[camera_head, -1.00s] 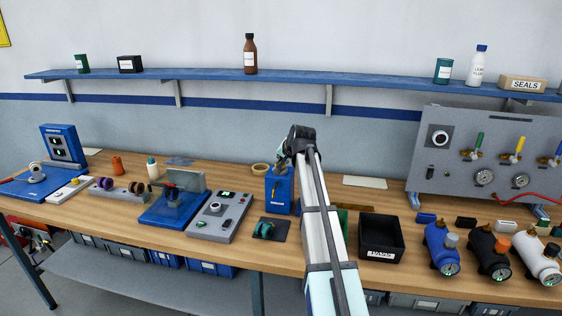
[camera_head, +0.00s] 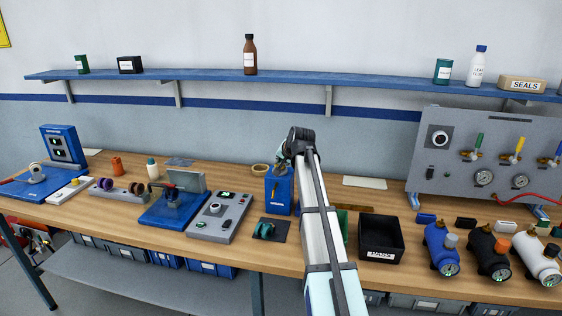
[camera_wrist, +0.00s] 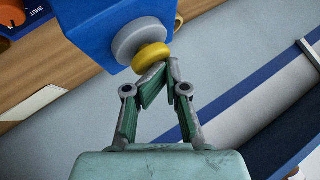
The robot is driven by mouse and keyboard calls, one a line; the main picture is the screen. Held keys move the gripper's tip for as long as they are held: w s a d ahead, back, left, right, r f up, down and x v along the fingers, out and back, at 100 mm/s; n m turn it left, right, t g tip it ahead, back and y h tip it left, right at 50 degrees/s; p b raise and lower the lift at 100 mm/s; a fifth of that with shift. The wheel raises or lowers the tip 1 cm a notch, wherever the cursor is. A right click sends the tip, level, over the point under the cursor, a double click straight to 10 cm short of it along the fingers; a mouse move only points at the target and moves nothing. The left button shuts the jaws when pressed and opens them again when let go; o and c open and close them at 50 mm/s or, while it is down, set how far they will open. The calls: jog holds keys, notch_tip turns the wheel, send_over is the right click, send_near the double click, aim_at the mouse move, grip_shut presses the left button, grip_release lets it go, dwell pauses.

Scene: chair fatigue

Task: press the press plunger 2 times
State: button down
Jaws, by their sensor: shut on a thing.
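The blue press (camera_head: 278,196) stands on the workbench just left of my forearm. In the wrist view the blue press body (camera_wrist: 95,28) fills the upper middle. The press plunger (camera_wrist: 153,56) is a yellow round knob in front of a grey disc (camera_wrist: 138,38). My gripper (camera_wrist: 168,70) is shut, with its fingertips close together at the plunger's lower right rim. The fingertips cover part of that rim. In the head view my gripper (camera_head: 281,160) is at the top of the press, and the plunger itself is not clear there.
A grey control box (camera_head: 218,216) and a blue fixture with a clear guard (camera_head: 172,205) stand to the left. A black bin (camera_head: 367,252) and several regulators stand to the right. A dark mat (camera_head: 283,226) with a green part lies in front of the press.

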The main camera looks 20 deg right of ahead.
jog(key=shift+w+a+r+p, duration=0.15)
jog(key=shift+r+p, duration=0.45)
jog(key=shift+r, duration=0.3)
jog(key=shift+a+r+p, duration=0.15)
jog(key=shift+r+p, duration=0.45)
jog(key=shift+r, duration=0.25)
jog(key=shift+d+r+p, duration=0.1)
jog(key=shift+r+p, duration=0.3)
jog(key=shift+r, duration=0.5)
